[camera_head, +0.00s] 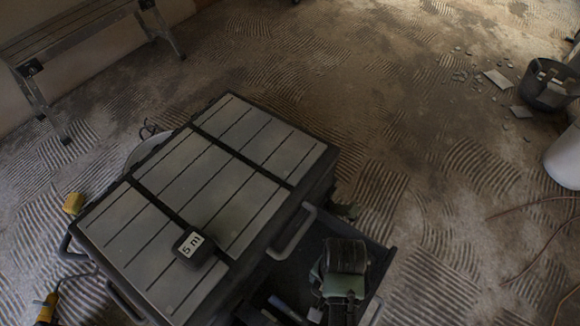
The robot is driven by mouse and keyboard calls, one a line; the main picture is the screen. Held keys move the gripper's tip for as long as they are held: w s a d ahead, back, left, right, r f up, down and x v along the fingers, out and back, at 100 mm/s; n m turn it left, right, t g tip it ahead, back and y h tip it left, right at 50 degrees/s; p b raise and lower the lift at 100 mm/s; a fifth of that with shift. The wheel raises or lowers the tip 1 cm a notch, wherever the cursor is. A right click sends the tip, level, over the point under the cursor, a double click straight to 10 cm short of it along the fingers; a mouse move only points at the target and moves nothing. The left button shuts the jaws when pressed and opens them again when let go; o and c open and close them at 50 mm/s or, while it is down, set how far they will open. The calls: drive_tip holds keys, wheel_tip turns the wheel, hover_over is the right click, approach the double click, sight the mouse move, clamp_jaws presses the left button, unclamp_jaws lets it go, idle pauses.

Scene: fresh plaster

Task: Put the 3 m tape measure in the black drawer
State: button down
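A small black tape measure (194,247) with a white label lies on top of the tool chest (231,194), near its front edge. The label seems to read "5 m". I see no tape marked 3 m. A black drawer (381,275) is pulled out from the chest at the lower right. Inside it are a bulky black and green item (343,270), which I cannot identify, and a small bluish-grey item (285,308). The drawer's near part is cut off by the picture's edge. I cannot make out my gripper here.
Grey handles (292,232) stick out from the chest. A yellow object (73,204) and a yellow-handled tool (46,307) lie to the left. A metal trestle (40,95) stands upper left. A black bucket (547,88), rubble and a white bucket (566,160) are at right. The middle floor is clear.

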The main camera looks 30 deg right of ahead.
drive_tip(key=shift+d, duration=0.1)
wheel_tip(320, 180, down, 10)
drive_tip(key=b, duration=0.4)
idle(0.4)
drive_tip(key=shift+f, duration=0.2)
unclamp_jaws()
drive_tip(key=shift+r, duration=0.15)
wheel_tip(320, 180, up, 12)
drive_tip(key=p, duration=0.4)
drive_tip(key=shift+p, duration=0.35)
